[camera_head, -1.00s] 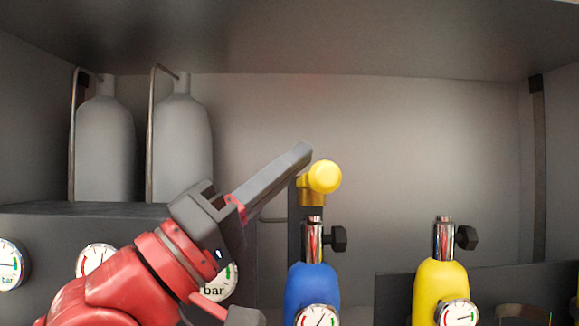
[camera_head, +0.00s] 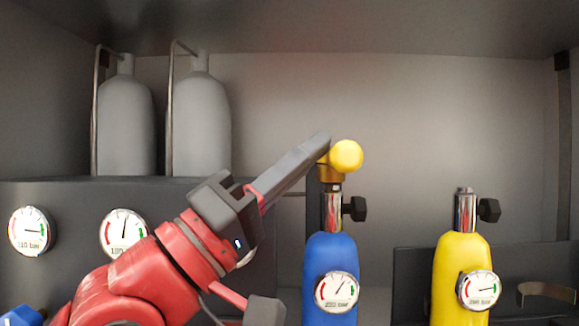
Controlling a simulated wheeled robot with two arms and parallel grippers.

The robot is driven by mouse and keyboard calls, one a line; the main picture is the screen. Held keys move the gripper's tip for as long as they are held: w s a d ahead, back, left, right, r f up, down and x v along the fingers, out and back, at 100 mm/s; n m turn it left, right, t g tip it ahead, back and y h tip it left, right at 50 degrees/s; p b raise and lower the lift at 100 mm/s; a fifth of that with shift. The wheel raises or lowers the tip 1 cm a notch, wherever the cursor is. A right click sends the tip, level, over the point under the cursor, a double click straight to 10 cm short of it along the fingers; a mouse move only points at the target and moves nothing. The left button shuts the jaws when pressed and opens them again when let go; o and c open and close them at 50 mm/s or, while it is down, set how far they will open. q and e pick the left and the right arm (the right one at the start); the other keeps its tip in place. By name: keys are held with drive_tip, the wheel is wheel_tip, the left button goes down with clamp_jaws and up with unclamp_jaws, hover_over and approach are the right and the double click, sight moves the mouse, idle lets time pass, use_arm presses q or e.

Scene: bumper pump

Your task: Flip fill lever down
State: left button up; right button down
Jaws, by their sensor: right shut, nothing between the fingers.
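A yellow lever with a round knob (camera_head: 346,157) sits on a dark upright behind the blue bottle's neck. I take it for the fill lever; its knob faces toward me. My right gripper (camera_head: 320,140) is on a red arm rising from the lower left. Its long grey fingers are shut and empty. The fingertips overlap the left side of the yellow lever, at the knob's upper left. I cannot tell whether they touch it. The fingers hide part of the lever's left side. My left gripper is not in view.
A blue bottle (camera_head: 330,255) and a yellow bottle (camera_head: 461,255) have gauges and black valve knobs. Two grey bottles (camera_head: 202,125) stand on a dark box at the left. Pressure gauges (camera_head: 123,233) line the box front. The space between the lever and right wall is open.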

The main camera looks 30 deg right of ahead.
drive_tip(key=shift+s+d+f, duration=0.1)
drive_tip(key=shift+d+f, duration=0.1)
drive_tip(key=shift+f, duration=0.3)
drive_tip(key=shift+a+f, duration=0.25)
drive_tip(key=r+v, duration=0.1)
drive_tip(key=v, duration=1.5)
drive_tip(key=shift+a+f, duration=0.2)
drive_tip(key=shift+a, duration=0.3)
